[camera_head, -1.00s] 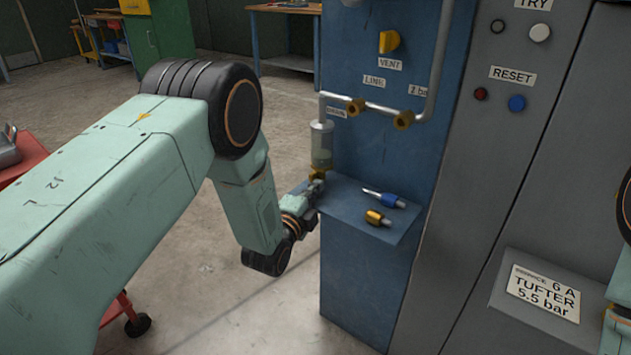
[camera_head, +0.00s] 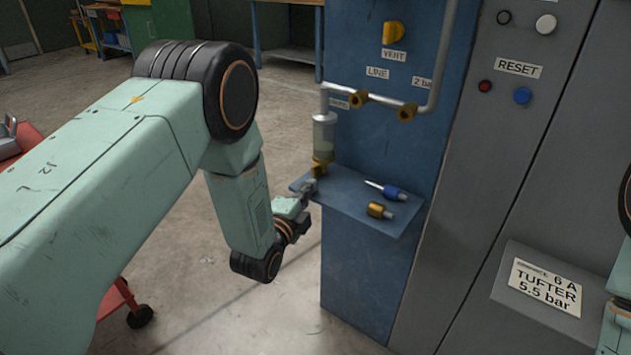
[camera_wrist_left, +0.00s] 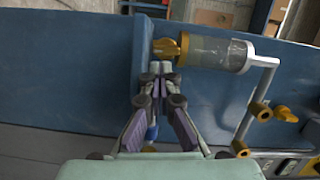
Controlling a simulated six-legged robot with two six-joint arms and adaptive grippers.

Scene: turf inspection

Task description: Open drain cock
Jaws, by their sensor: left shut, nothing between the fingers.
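The drain cock (camera_head: 318,168) is a small yellow fitting under a clear bowl (camera_head: 323,138) on the blue panel, by a small label. In the left wrist view the cock (camera_wrist_left: 168,47) has a flat yellow lever at the end of the bowl (camera_wrist_left: 215,54). My left gripper (camera_head: 311,187) is just below and left of the cock. In the left wrist view its fingertips (camera_wrist_left: 160,69) are together and empty, close to the cock; I cannot tell whether they touch it. My right gripper is out of view.
A blue shelf (camera_head: 345,201) juts out below the bowl. A blue-handled tool (camera_head: 394,193) and a yellow fitting (camera_head: 379,210) lie on it. A pipe (camera_head: 385,104) with yellow fittings runs above. A grey cabinet (camera_head: 480,190) stands to the right; open floor lies left.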

